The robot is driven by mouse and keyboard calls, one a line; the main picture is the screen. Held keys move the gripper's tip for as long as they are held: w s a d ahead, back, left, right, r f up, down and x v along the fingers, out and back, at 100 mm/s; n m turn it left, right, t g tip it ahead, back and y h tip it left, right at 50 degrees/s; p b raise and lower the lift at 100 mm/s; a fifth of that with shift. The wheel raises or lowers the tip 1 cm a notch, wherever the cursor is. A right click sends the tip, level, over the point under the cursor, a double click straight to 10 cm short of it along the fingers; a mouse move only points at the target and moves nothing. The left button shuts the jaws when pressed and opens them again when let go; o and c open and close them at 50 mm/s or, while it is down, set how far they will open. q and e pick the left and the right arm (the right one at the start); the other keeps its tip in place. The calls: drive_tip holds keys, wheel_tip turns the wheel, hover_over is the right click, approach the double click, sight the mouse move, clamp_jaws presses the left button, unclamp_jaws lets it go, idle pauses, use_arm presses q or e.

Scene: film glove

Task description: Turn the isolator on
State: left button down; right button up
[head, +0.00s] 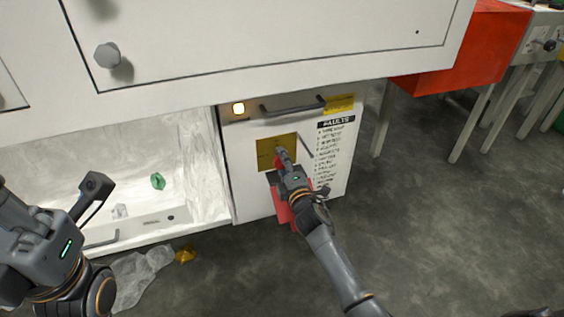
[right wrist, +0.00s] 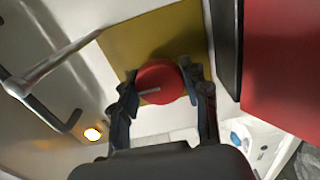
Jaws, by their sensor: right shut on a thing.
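The isolator is a round red knob (right wrist: 160,81) with a pale bar mark, on a yellow plate (right wrist: 150,45) on the white cabinet front. In the head view the yellow plate (head: 268,143) is partly covered by my right gripper, and a bit of the red knob (head: 279,162) shows beside it. My right gripper (right wrist: 161,88) is shut on the knob, with one finger on each side of it. My left gripper (head: 98,196) hangs at the lower left in front of the open white compartment, away from the isolator. Its fingers are only partly seen.
A lit lamp (head: 239,108) and a dark handle (head: 293,106) sit above the plate. A faults list (head: 336,150) is to its right. The open compartment (head: 150,205) holds a green scrap (head: 158,181). A red panel (right wrist: 283,60) lies close beside the right gripper.

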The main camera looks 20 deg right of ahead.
drive_tip(key=o, duration=1.2)
drive_tip(key=shift+c, duration=0.2)
drive_tip(key=s, duration=1.2)
drive_tip(key=shift+d, duration=0.2)
